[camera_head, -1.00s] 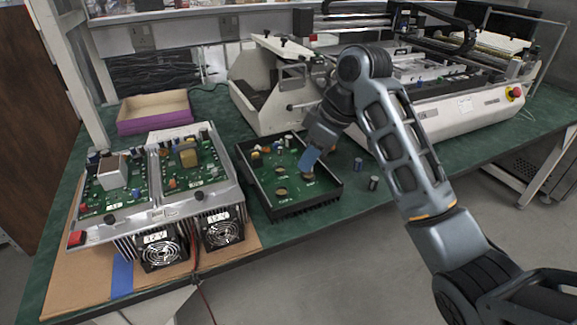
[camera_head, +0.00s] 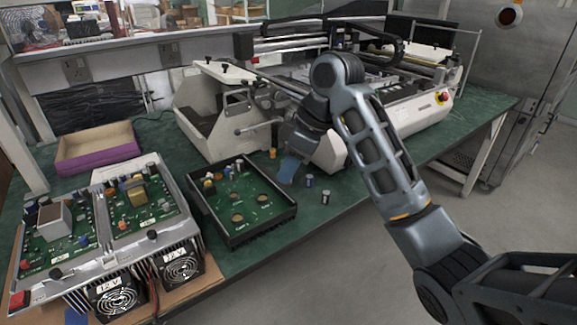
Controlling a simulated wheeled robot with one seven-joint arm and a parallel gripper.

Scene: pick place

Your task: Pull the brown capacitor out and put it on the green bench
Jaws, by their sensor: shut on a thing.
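The green bench (camera_head: 262,256) lies below the gripper. I cannot tell whether the held thing touches the bench.
A blue-topped capacitor (camera_head: 309,181) and a dark one (camera_head: 326,198) stand on the bench right of the gripper. An orange part (camera_head: 273,153) stands behind it. A white machine (camera_head: 212,115) is at the back, and a power unit (camera_head: 130,235) at the left.

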